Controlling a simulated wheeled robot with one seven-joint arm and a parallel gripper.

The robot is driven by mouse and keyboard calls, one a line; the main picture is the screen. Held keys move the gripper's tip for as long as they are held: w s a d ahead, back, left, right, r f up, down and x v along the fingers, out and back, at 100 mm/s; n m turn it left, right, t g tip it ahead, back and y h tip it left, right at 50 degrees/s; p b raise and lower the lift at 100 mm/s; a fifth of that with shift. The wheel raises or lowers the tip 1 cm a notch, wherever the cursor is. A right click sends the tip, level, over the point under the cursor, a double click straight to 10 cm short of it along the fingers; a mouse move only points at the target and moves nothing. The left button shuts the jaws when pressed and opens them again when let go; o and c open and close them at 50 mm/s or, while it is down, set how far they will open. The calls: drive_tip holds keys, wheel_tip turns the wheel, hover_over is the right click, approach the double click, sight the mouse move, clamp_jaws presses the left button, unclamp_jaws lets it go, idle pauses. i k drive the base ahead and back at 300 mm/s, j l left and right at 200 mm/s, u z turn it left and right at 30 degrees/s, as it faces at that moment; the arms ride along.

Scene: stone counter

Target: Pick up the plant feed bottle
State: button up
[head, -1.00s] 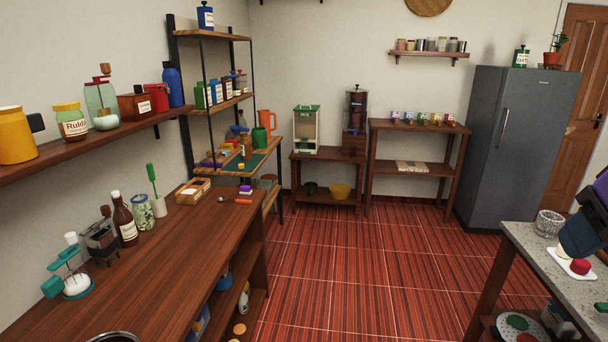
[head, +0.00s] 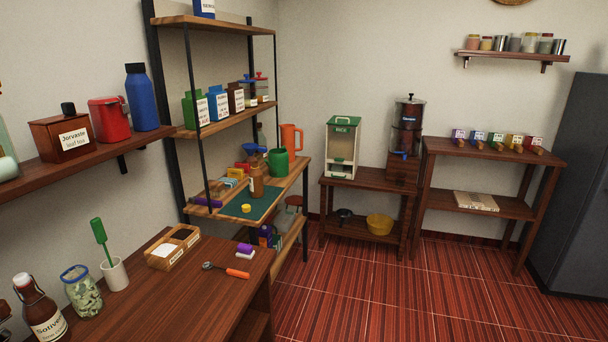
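I cannot make out for certain a bottle labelled plant feed in the head view. A small brown bottle (head: 257,181) stands upright on the green mat (head: 238,208) of the shelf unit's lower board, its label unreadable. A dark brown bottle with a white label (head: 40,308) stands at the near left of the wooden worktop. A tall blue bottle (head: 141,98) stands on the left wall shelf. My gripper is not in view.
The wooden worktop (head: 185,290) holds a jar (head: 82,290), a divided box (head: 172,248) and an orange-handled tool (head: 237,273). A green jug (head: 278,163) stands near the brown bottle. The red tiled floor (head: 390,290) is clear ahead.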

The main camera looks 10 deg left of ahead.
sight(256, 180)
drive_tip(key=i, duration=0.9)
drive_tip(key=i+u, duration=0.1)
drive_tip(key=i, duration=0.8)
drive_tip(key=i+l+u, duration=0.1)
drive_tip(key=i+u, duration=0.35)
drive_tip(key=i+l+u, duration=0.25)
drive_tip(key=u, duration=0.15)
drive_tip(key=i+l+u, duration=0.7)
drive_tip(key=l+u, duration=0.15)
drive_tip(key=i+l+u, duration=0.2)
drive_tip(key=l+u, duration=0.15)
drive_tip(key=l, duration=0.25)
drive_tip(key=i+l+u, duration=0.15)
drive_tip(key=l+u, duration=0.25)
drive_tip(key=l, duration=0.2)
drive_tip(key=l+u, duration=0.35)
drive_tip(key=l, duration=0.3)
drive_tip(key=i, duration=0.05)
